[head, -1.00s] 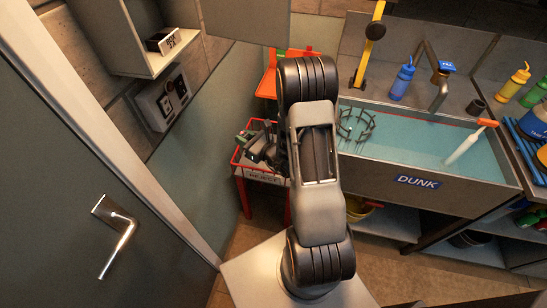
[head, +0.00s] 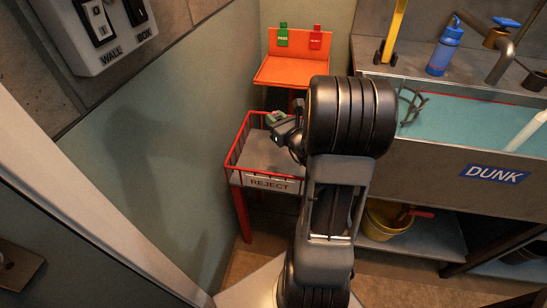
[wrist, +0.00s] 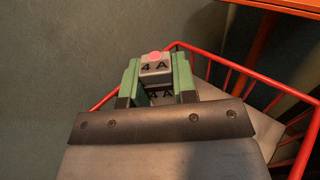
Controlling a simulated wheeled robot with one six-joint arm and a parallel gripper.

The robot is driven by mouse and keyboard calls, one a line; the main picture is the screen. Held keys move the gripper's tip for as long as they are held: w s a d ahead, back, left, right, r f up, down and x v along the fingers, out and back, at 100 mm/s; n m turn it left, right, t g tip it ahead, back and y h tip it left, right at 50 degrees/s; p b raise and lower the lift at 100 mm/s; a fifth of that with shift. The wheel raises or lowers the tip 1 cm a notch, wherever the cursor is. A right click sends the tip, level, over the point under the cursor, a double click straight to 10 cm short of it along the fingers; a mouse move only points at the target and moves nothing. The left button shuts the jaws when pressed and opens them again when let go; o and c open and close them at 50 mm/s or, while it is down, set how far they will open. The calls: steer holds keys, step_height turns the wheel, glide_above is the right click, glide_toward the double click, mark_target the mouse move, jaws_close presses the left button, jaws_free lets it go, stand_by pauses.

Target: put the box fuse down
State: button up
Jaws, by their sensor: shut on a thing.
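The box fuse (wrist: 156,68) is a small grey block marked "4 A" with a pink-red spot on top. It sits between the green fingers of my gripper (wrist: 157,80) in the wrist view, and the gripper is shut on it. In the head view my gripper (head: 277,120) is over the back part of the red-railed REJECT tray (head: 262,186), partly hidden by my arm. I cannot tell whether the fuse touches the tray floor. The tray's red rails (wrist: 222,62) run behind and to the right of the fuse in the wrist view.
An orange stand (head: 290,73) with a green tag and a red tag is behind the tray. The DUNK basin (head: 440,165) is to the right, with a blue bottle (head: 444,48) behind it. A wall switch box (head: 105,25) is at upper left. The tray's front floor looks bare.

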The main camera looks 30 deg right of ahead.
steer(key=shift+w+d+f+b, duration=0.3)
steer(key=shift+w+f+b, duration=0.65)
steer(key=shift+w+f, duration=1.3)
steer(key=shift+w+d+f+b, duration=0.35)
steer(key=shift+w+f+b, duration=0.55)
steer(key=shift+w+f, duration=1.4)
steer(key=shift+w+d+f+b, duration=0.3)
steer(key=shift+w+f+b, duration=0.65)
steer(key=shift+w+f, duration=1.3)
steer(key=shift+w+r, duration=0.15)
steer(key=shift+r, duration=0.1)
steer(key=shift+f, duration=0.1)
steer(key=shift+f+b, duration=0.5)
steer(key=shift+b, duration=0.15)
steer(key=o, duration=0.9)
steer(key=shift+o, duration=0.2)
